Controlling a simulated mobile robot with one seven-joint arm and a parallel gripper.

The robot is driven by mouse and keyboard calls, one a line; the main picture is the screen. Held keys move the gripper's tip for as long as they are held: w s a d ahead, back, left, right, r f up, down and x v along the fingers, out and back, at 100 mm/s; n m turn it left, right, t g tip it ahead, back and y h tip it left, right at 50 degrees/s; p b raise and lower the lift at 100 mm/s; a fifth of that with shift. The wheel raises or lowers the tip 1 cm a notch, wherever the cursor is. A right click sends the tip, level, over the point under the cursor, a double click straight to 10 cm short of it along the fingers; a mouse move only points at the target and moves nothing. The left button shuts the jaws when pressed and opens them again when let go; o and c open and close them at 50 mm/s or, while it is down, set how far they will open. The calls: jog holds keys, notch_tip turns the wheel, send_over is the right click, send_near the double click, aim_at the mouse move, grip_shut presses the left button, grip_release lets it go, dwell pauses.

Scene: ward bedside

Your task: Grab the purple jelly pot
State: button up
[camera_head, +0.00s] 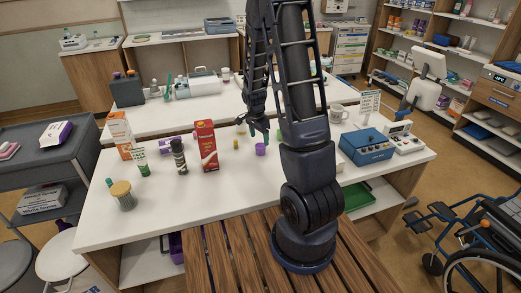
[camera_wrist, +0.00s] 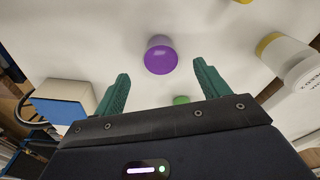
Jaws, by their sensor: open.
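The purple jelly pot (camera_head: 260,149) stands on the white table, near its middle, right of a red box. In the wrist view the pot (camera_wrist: 160,57) is ahead of and between my gripper's fingertips, apart from both. My gripper (camera_head: 258,134) hangs just above and close to the pot in the head view. In the wrist view my gripper (camera_wrist: 160,68) has its two green fingers spread wide with nothing between them.
A small yellow item (camera_head: 236,144) stands left of the pot. A red box (camera_head: 207,146), a dark bottle (camera_head: 179,157) and a jar (camera_head: 122,196) stand further left. A blue device (camera_head: 367,146) and a mug (camera_head: 338,113) are to the right. The table front is clear.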

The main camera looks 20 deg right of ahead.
aim_at(261, 144)
jog(key=shift+w+d+f, duration=0.15)
jog(key=shift+d+f, duration=0.05)
jog(key=shift+f, duration=1.15)
jog(key=shift+w+d+f, duration=0.1)
jog(key=shift+d+f, duration=0.1)
jog(key=shift+f, duration=1.15)
jog(key=shift+c, duration=0.4)
jog(key=c, duration=0.9)
jog(key=shift+r, duration=0.1)
